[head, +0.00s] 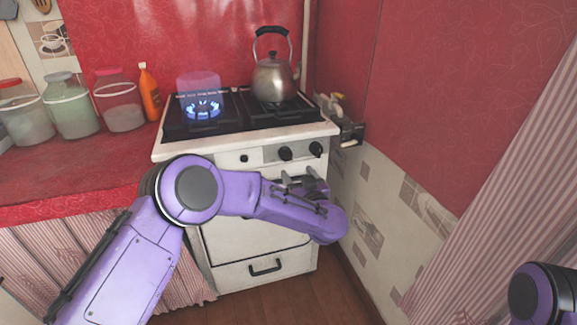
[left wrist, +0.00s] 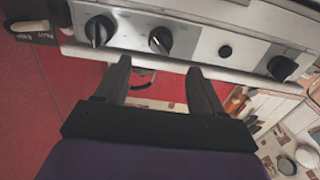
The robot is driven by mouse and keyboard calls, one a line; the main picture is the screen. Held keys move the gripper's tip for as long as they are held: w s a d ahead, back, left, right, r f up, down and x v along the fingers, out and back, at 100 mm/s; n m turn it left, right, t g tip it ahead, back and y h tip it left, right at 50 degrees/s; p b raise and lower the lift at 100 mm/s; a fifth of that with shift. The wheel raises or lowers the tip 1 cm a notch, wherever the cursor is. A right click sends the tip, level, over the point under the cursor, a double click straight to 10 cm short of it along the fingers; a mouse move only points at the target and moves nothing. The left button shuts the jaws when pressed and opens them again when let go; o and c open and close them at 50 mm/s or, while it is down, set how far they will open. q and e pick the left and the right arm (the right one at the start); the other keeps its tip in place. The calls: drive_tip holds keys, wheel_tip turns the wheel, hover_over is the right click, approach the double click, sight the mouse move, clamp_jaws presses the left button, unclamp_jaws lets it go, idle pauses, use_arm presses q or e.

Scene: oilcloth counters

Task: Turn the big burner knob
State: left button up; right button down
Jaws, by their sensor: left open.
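The white stove's front panel (head: 265,154) carries dark round knobs. The right-hand knob (head: 316,149) and middle knob (head: 285,153) show in the head view; in the left wrist view they are the left-hand (left wrist: 99,30) and middle (left wrist: 160,40) ones. Another knob (left wrist: 283,68) at the panel's other end is hidden by my arm in the head view. I cannot tell which knob is the big burner's. My left gripper (head: 298,182) is open and empty, just below the panel. In the left wrist view its fingertips (left wrist: 158,70) point toward the middle knob, apart from it.
A blue flame (head: 203,108) burns on the left burner; a kettle (head: 272,80) stands on the right one. An oven bar (left wrist: 180,64) runs below the panel. Jars and an orange bottle (head: 150,92) stand left. A tiled wall (head: 400,200) is close on the right.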

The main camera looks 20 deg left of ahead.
sight(288, 159)
use_arm(q)
drive_tip(key=x, duration=0.9)
drive_tip(key=shift+a+f+b, duration=0.15)
drive_tip(key=shift+b, duration=0.15)
drive_tip(key=c, duration=1.1)
drive_tip(key=shift+o, duration=0.2)
